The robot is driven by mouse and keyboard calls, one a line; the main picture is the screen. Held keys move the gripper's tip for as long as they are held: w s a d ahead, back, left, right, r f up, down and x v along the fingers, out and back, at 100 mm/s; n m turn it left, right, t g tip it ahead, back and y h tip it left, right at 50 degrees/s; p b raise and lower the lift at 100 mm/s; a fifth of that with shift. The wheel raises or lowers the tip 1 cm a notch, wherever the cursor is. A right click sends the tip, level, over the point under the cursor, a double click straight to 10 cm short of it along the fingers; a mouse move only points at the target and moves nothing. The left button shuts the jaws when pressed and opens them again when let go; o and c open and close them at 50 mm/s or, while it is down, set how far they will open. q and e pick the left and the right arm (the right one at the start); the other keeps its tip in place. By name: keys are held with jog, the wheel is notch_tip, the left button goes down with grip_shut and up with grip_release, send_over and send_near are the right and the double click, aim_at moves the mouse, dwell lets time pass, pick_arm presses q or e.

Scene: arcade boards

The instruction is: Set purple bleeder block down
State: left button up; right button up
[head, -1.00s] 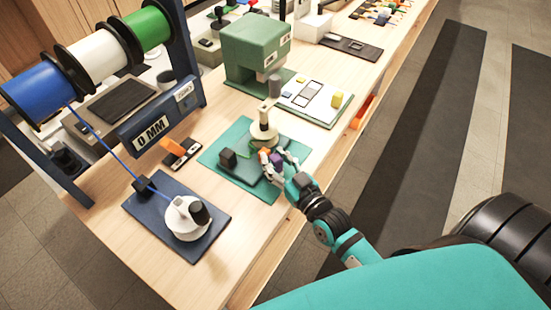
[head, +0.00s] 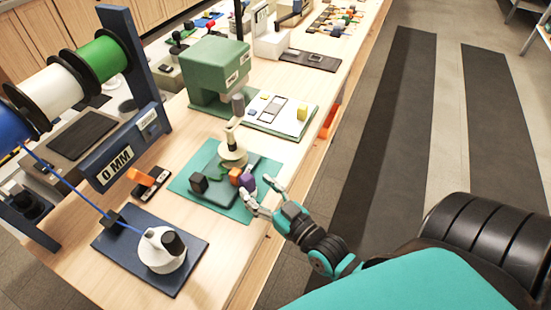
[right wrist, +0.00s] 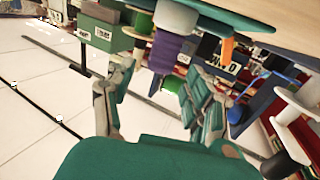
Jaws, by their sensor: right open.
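The purple bleeder block (head: 247,180) stands on the teal board (head: 207,160), at the right end of its low green base, beside an orange block (head: 235,175). My right gripper (head: 257,187) is open and empty just to the right of the purple block, its fingers spread toward it. In the right wrist view, a purple piece (right wrist: 165,54) shows beyond the open fingers of my right gripper (right wrist: 155,78). I cannot tell from there how wide the gap is. My left gripper is not in view.
A cream round fixture with a lever (head: 232,153) stands behind the blocks. A black block (head: 199,183) is at the board's left. A navy mat (head: 185,265) with a white device lies nearer. A green press (head: 217,72) stands behind. Floor lies beyond the table's right edge.

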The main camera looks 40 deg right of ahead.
jog(key=s, duration=0.6)
jog(key=shift+s+d+b, duration=0.15)
jog(key=shift+d+b, duration=0.25)
jog(key=shift+b, duration=0.05)
jog(key=shift+o, duration=0.5)
jog(key=shift+s, duration=0.3)
jog(key=s, duration=0.1)
jog(key=s+p, duration=0.1)
jog(key=s, duration=0.1)
jog(key=s+p, duration=0.1)
jog(key=s, duration=0.1)
jog(key=shift+d+r, duration=0.15)
jog(key=shift+r, duration=0.25)
jog(key=p, duration=0.3)
send_near(251, 182)
jog(key=w, duration=0.4)
jog(key=w+a, duration=0.1)
jog(key=w, duration=0.1)
jog(key=shift+w+r, duration=0.15)
jog(key=shift+r, duration=0.05)
jog(key=w, duration=0.1)
jog(key=w+p, duration=0.1)
jog(key=w, duration=0.1)
jog(key=w+p, duration=0.1)
jog(key=w, duration=0.1)
jog(key=shift+a, duration=0.3)
jog(key=shift+w+f, duration=0.1)
jog(key=shift+w, duration=0.1)
jog(key=shift+s, duration=0.1)
jog(key=shift+c, duration=0.3)
